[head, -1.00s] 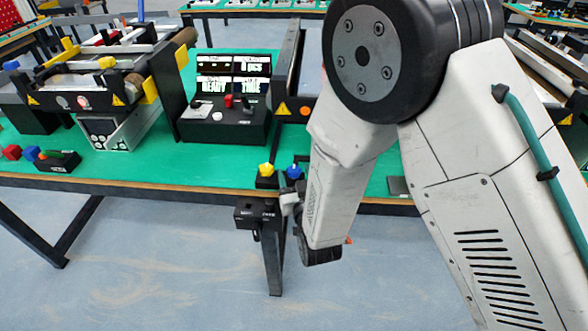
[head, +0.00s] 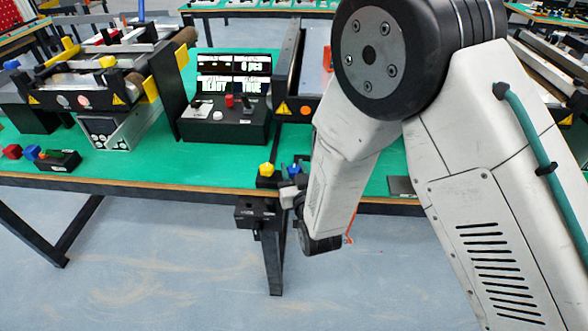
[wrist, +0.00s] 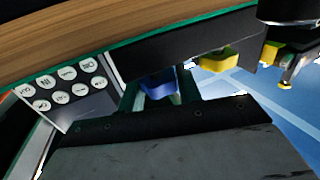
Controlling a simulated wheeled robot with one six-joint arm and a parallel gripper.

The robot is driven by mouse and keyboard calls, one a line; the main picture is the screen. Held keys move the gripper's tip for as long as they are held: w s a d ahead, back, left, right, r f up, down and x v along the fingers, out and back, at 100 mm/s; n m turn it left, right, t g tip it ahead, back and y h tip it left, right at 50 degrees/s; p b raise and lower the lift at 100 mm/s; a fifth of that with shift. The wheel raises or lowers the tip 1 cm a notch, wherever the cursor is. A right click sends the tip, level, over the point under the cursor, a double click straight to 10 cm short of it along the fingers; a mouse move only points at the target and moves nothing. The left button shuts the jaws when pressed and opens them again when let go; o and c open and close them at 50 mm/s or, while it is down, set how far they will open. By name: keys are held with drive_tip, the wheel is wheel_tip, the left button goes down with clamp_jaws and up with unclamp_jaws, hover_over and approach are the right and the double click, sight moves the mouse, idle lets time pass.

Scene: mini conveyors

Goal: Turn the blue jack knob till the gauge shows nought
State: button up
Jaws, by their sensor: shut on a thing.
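The blue jack knob (wrist: 158,86) sits between the two fingers of my gripper (wrist: 160,92) in the wrist view, and the gripper is shut on it. In the head view the blue knob (head: 293,170) shows only in part at the green table's front edge, with my gripper (head: 293,184) at it. I cannot make out a gauge or its reading in either view.
A yellow knob (head: 266,169) stands just left of the blue one; it also shows in the wrist view (wrist: 216,62). A panel of round white buttons (wrist: 68,84) is left of my fingers. A display box (head: 233,85) stands behind, left of a conveyor.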

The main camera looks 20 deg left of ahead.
drive_tip(key=shift+n+y, duration=0.3)
drive_tip(key=shift+y, duration=0.1)
drive_tip(key=n+g+y, duration=0.3)
drive_tip(key=g+y, duration=0.1)
drive_tip(key=shift+w+d+n, duration=0.1)
drive_tip(key=shift+n, duration=0.2)
drive_tip(key=n+g+y, duration=0.1)
drive_tip(key=n+g, duration=0.1)
drive_tip(key=g, duration=0.1)
drive_tip(key=n+g+y, duration=0.2)
drive_tip(key=g, duration=0.2)
drive_tip(key=shift+n, duration=0.4)
drive_tip(key=shift+g, duration=0.4)
drive_tip(key=o, duration=1)
drive_tip(key=s+d, duration=0.1)
drive_tip(key=d, duration=0.6)
drive_tip(key=shift+s+d, duration=0.25)
drive_tip(key=shift+s, duration=0.05)
